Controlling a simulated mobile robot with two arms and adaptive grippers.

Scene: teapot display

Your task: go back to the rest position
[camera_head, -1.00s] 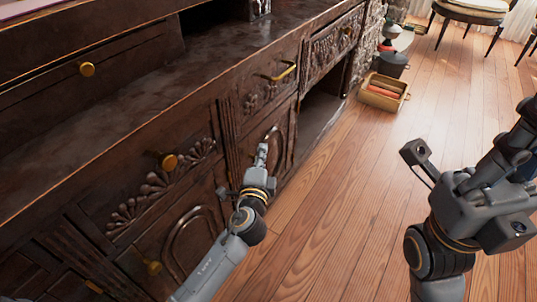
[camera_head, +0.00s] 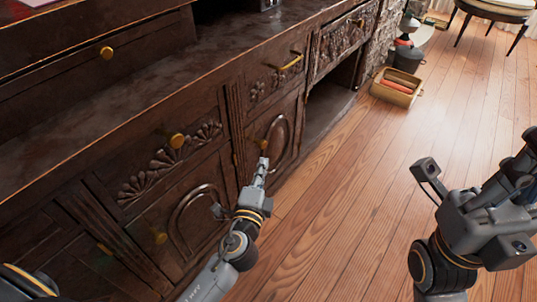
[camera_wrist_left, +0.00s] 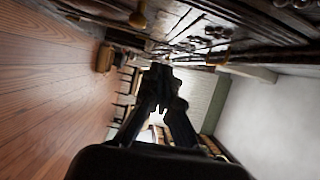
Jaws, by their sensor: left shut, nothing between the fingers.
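My left gripper (camera_head: 262,168) reaches up from the bottom of the head view, in front of the dark carved cabinet (camera_head: 75,130). Its fingers are together and empty. In the left wrist view the dark fingers (camera_wrist_left: 160,78) also meet at their tips, with nothing between them. A brass knob (camera_head: 263,145) on a cabinet door shows just past the fingertips; I cannot tell the exact gap. My right arm (camera_head: 480,222) stands at the right over the floor. Its fingertips do not show clearly.
The cabinet front runs along the left, with a brass handle (camera_head: 292,62) and knobs sticking out. A tan box (camera_head: 397,87) with red items and a dark pot (camera_head: 407,59) stand on the floor farther back. A chair (camera_head: 497,12) is at the back right. The wooden floor (camera_head: 350,190) between is clear.

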